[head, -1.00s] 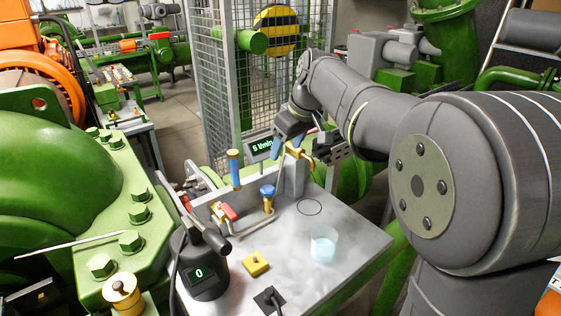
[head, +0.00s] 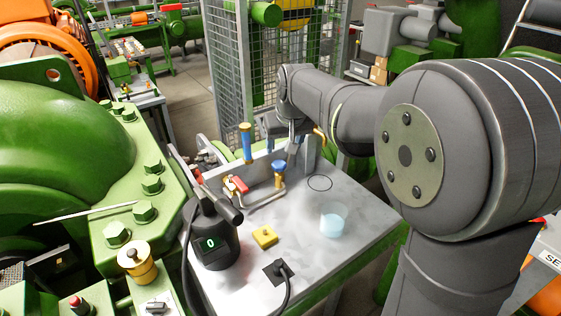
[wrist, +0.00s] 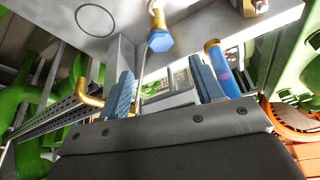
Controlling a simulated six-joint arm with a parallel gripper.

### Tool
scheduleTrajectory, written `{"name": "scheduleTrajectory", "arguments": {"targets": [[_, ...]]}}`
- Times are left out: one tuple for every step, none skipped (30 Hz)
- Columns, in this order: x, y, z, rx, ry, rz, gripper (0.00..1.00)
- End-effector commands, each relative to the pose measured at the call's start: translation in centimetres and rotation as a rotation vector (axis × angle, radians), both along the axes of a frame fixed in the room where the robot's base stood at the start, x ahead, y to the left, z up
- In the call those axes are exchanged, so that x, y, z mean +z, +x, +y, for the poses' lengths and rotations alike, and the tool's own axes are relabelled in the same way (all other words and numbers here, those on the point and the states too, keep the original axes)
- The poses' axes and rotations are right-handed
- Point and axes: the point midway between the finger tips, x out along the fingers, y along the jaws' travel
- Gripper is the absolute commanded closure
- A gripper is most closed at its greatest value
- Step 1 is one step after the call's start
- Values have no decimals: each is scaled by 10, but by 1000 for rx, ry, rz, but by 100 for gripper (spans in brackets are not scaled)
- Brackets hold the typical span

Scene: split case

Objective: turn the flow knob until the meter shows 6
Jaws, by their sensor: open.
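A blue knob (head: 278,165) stands on a brass fitting on the grey bench top. It also shows as a blue hexagonal cap in the wrist view (wrist: 160,41). A blue cylinder with a brass end (head: 246,142) stands to its left and shows in the wrist view (wrist: 223,70). I cannot tell for sure which is the flow knob. My gripper (head: 293,146) is over the bench's rear plate, behind and right of the blue knob. In the wrist view its blue-padded fingers (wrist: 164,90) are apart, with nothing held. The meter's reading is hidden.
A dark device (head: 214,235) at the bench's left reads 0. The bench (head: 350,215) also carries a red-handled valve (head: 239,184), a yellow block (head: 264,237), a clear cup (head: 333,219) and a black cable plug (head: 280,268). A brass hook (head: 321,137) is right of my gripper.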

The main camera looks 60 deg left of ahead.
Motion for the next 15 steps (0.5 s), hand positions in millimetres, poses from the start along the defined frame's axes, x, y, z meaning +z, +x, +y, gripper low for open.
{"name": "scheduleTrajectory", "arguments": {"targets": [[-12, 1, 3, 0, -5, 3, 40], [-19, 2, 6, 0, -4, 2, 40], [-27, 3, 9, 0, -4, 2, 40], [-33, 4, 12, 0, -4, 2, 40], [-39, 4, 14, 0, -4, 2, 40], [-46, 5, 17, 0, -4, 2, 40], [-51, 6, 19, 1, -4, 2, 40], [-56, 7, 21, 1, -4, 2, 40], [-62, 8, 23, 1, -4, 2, 40], [-66, 8, 25, 1, -3, 1, 40], [-70, 9, 27, 1, -3, 1, 40], [-74, 9, 28, 1, -3, 1, 40], [-77, 10, 30, 1, -2, 1, 40], [-80, 10, 31, 1, -2, 1, 40], [-82, 11, 32, 1, -2, 1, 40]]}}
